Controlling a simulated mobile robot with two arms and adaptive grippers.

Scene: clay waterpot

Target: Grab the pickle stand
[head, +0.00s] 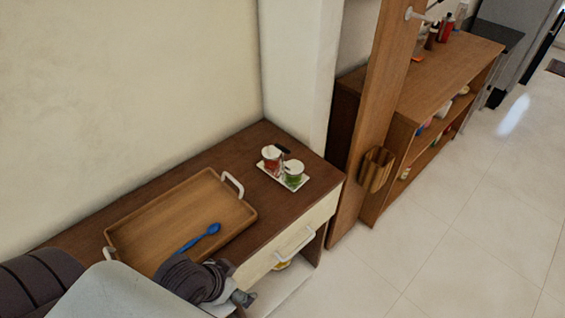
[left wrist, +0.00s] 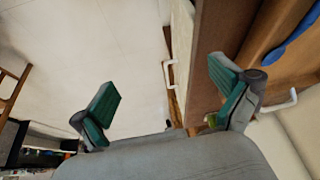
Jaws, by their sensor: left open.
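The pickle stand (head: 290,186) is a small white tray holding two lidded jars, one red (head: 271,160) and one green (head: 292,173). It rests on the right part of the brown cabinet top. My left gripper (head: 243,299) is at the bottom of the head view, in front of the cabinet and well short of the stand. In the left wrist view, the left gripper (left wrist: 165,100) has its two green-padded fingers wide apart, with nothing between them. A small green-yellow bit shows beside its right finger; I cannot tell what it is. My right gripper is not in view.
A wooden tray (head: 165,212) with white handles and a blue spoon (head: 200,238) lies left of the stand. The cabinet (head: 310,207) has a white-handled drawer. A wooden panel (head: 365,120) stands right of it, with shelves (head: 430,85) beyond. The floor at right is clear.

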